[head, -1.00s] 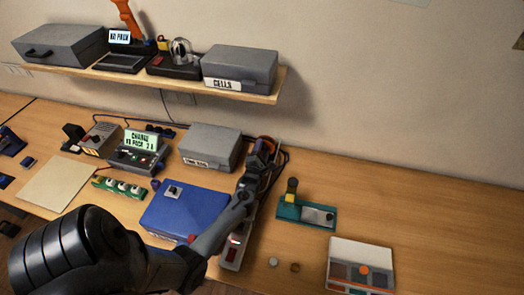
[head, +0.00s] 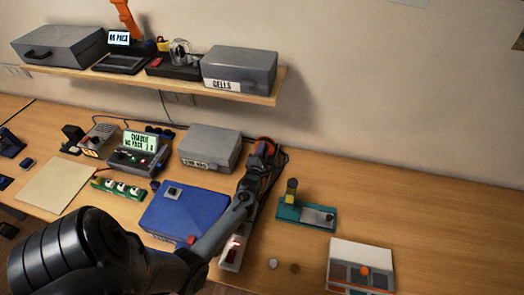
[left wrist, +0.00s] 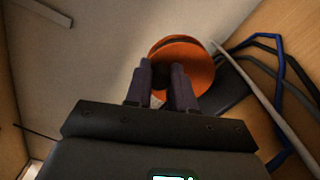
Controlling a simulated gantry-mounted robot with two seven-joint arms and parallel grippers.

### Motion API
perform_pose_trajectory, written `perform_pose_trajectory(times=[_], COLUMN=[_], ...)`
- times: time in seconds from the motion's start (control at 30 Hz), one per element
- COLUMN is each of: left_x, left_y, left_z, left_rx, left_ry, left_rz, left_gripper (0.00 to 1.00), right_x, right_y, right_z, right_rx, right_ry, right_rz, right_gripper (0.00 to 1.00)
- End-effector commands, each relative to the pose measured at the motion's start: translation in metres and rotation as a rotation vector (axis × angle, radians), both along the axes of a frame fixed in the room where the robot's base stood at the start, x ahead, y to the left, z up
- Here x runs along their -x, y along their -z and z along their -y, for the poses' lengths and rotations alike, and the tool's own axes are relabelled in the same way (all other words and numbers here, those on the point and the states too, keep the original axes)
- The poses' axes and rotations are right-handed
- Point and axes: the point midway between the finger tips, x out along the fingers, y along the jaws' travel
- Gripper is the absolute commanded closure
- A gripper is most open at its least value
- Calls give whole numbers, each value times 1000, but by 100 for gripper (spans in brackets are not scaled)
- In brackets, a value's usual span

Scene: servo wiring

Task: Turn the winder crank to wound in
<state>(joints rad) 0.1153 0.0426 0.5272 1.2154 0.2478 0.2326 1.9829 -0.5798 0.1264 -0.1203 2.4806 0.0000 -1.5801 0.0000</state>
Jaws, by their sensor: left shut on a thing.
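The winder shows as an orange round drum (head: 267,139) at the far end of a long narrow grey strip (head: 231,255), near the back of the bench. In the left wrist view the orange drum (left wrist: 200,58) is just beyond my fingers. My left gripper (head: 262,152) reaches across the strip to the drum, and it also shows in the left wrist view (left wrist: 166,82). It is shut on a small part at the drum, which I take to be the crank; my fingers mostly hide it. The crank's angle cannot be told. My right gripper is not in view.
A blue case (head: 185,212) lies left of my arm, with a grey case (head: 209,147) behind it. A teal fixture (head: 307,215) and a white-lidded box (head: 361,262) stand to the right. Dark and blue cables (left wrist: 275,85) run beside the drum.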

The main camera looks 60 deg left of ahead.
Motion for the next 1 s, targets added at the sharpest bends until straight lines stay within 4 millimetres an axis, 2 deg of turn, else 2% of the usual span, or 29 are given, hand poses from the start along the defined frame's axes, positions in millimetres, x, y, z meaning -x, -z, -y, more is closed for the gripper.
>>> perform_pose_trajectory(times=[0.17, 0.2, 0.33, 0.73, 1.0], left_x=[0, 0, 0, 3, 30], left_y=[0, 0, 0, 0, 2], left_z=[0, 0, 0, 4, 30], left_rx=[-1, -1, 0, 1, 3], left_ry=[0, 0, 0, 0, 1], left_rz=[0, -1, 0, 0, -1], left_gripper=[100, 72, 52, 51, 51], right_x=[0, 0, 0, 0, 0], right_y=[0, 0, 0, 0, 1], right_z=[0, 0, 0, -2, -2], right_rx=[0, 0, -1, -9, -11], right_ry=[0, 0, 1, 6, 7], right_rz=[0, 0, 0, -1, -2], right_gripper=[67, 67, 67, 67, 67])
